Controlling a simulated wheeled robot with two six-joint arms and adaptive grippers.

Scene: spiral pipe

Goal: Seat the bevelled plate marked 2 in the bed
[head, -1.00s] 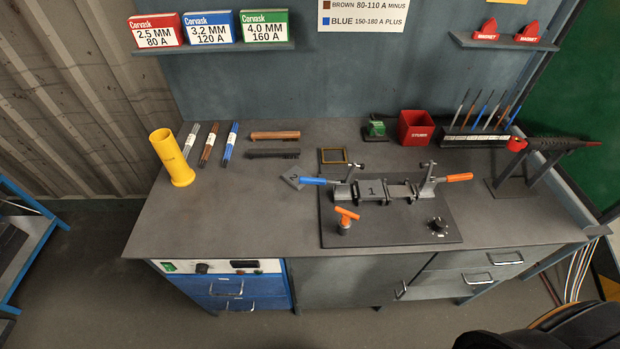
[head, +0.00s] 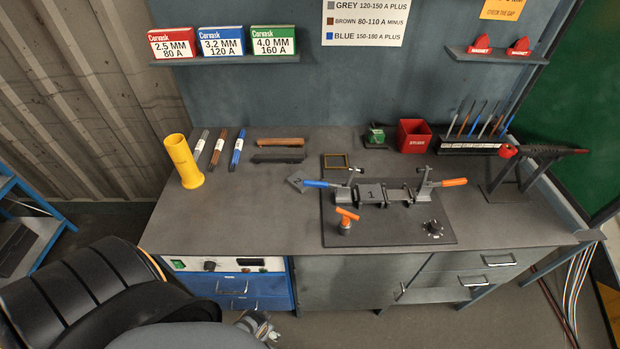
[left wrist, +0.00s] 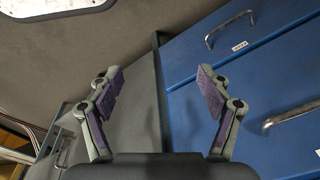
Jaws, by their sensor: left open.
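The bevelled plate marked 2 (head: 297,182) is a grey plate lying at the left edge of the dark fixture board, by the tip of the blue-handled clamp (head: 320,183). The bed (head: 396,196) is on the board, with plate 1 (head: 370,194) in its left part. An orange-handled clamp (head: 448,183) stands at the right. My left gripper (left wrist: 160,92) is open and empty in the left wrist view, with blue drawers and a grey cabinet front beyond it. In the head view its end (head: 258,328) shows low at the bottom, below the bench. My right gripper is not in view.
The bench top (head: 240,226) is clear at front left. A yellow tube (head: 183,162), electrode bundles (head: 219,148) and two bars (head: 279,150) stand or lie behind. An orange T-handle (head: 346,220) and a black knob (head: 432,229) rise from the board front. A red bin (head: 413,137) is at the back.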

